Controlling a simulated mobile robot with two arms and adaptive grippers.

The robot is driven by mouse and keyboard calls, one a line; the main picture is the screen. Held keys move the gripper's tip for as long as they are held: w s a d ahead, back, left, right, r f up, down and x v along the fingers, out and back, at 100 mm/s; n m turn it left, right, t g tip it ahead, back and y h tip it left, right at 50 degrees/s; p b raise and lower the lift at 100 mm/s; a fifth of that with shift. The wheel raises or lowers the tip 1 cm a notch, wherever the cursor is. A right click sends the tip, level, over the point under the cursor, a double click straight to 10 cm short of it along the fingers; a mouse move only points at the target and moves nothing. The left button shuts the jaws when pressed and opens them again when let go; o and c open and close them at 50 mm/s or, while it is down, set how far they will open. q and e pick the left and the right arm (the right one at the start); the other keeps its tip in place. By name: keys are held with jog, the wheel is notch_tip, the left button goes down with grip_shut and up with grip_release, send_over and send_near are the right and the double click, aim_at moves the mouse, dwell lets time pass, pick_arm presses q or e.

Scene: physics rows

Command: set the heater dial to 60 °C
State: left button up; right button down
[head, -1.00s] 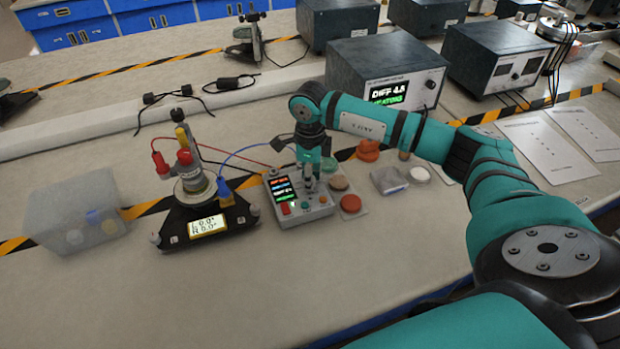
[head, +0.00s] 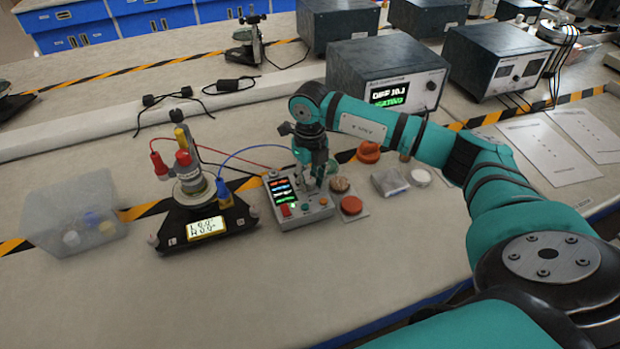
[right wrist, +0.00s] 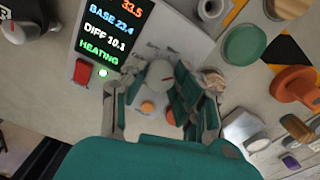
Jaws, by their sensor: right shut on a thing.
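The heater control box (head: 288,222) is a light grey unit on the bench with a lit display, a red switch and small buttons. It also shows in the right wrist view (right wrist: 186,35). There its display (right wrist: 112,32) reads 33.5, BASE 23.4, DIFF 10.1 and HEATING. A pale round dial (right wrist: 160,73) is on its face. My right gripper (head: 315,182) reaches down over the box and is shut on the dial; its fingers also show in the right wrist view (right wrist: 155,92). The dial's setting cannot be read. My left gripper is not in view.
A black stand with its own display (head: 206,228) and wired posts is left of the box. A translucent bin (head: 75,215) is farther left. Orange and green discs and dishes lie just right of the box. A large instrument (head: 385,75) stands behind. The front bench is clear.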

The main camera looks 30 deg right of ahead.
aim_at(310, 180)
jog(key=shift+m, duration=0.5)
jog(key=c, duration=1)
grip_release()
jog(key=shift+c, duration=0.2)
notch_tip(310, 180, up, 12)
